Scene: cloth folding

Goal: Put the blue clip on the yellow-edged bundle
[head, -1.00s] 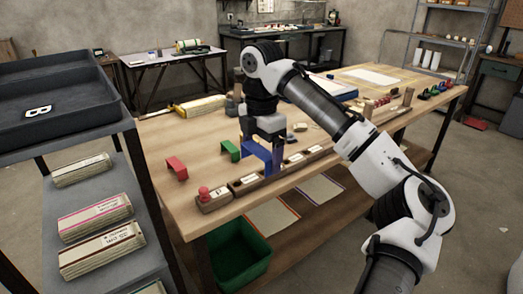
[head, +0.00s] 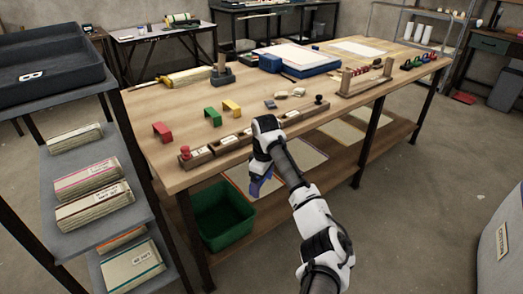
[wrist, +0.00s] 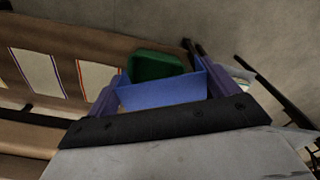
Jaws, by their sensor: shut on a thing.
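My gripper (head: 258,184) is shut on the blue clip (head: 264,187), low in front of the workbench edge and below its top. In the wrist view the blue clip (wrist: 163,92) spans the space between the two fingers of my gripper (wrist: 160,84). A pale bundle with yellow along its edge (head: 190,78) lies at the back left of the workbench, well away from my gripper. Its far end is hard to make out.
The workbench (head: 330,85) carries red (head: 162,131), green (head: 213,116) and yellow (head: 231,107) clips behind a wooden label rack (head: 198,160). A green bin (head: 224,215) stands below. Shelves with several bundles (head: 88,180) stand at the left. Open floor lies in front.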

